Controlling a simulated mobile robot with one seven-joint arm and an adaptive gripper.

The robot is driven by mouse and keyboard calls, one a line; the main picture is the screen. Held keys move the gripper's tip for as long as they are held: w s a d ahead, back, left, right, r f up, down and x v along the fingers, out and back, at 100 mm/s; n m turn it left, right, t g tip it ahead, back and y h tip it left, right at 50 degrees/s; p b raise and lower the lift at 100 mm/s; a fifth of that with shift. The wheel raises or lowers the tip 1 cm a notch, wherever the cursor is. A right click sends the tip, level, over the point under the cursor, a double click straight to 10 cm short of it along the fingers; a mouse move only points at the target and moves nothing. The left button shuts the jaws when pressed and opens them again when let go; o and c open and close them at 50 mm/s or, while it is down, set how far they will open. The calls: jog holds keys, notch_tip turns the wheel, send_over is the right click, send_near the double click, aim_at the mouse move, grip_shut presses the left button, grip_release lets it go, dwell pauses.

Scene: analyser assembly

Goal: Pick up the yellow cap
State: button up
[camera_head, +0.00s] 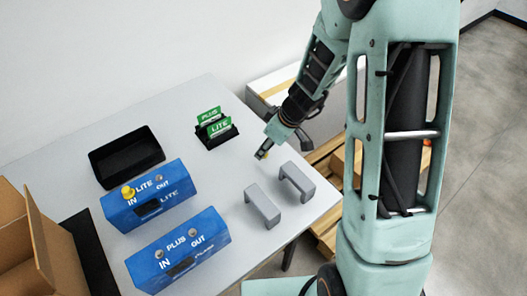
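A yellow cap (128,192) sits on the IN side of the blue LITE housing (150,197), at the left of the table. My gripper (263,153) is above the right part of the table, well to the right of that cap and apart from it. It points down and left. A small yellowish spot shows by its dark fingertips. It is too small to tell whether this is a held part, or whether the fingers are open or shut.
A blue PLUS housing (178,250) stands in front. Two grey handles (262,206) (297,181) stand at right. A black tray (126,157) and a holder with green PLUS and LITE cards (217,136) are behind. A cardboard box (28,240) is at left. The table (195,105) is clear at the back.

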jog(key=shift+w+a+f, duration=0.1)
jog(key=shift+a+f, duration=0.05)
jog(key=shift+f, duration=0.35)
jog(key=c, duration=0.8)
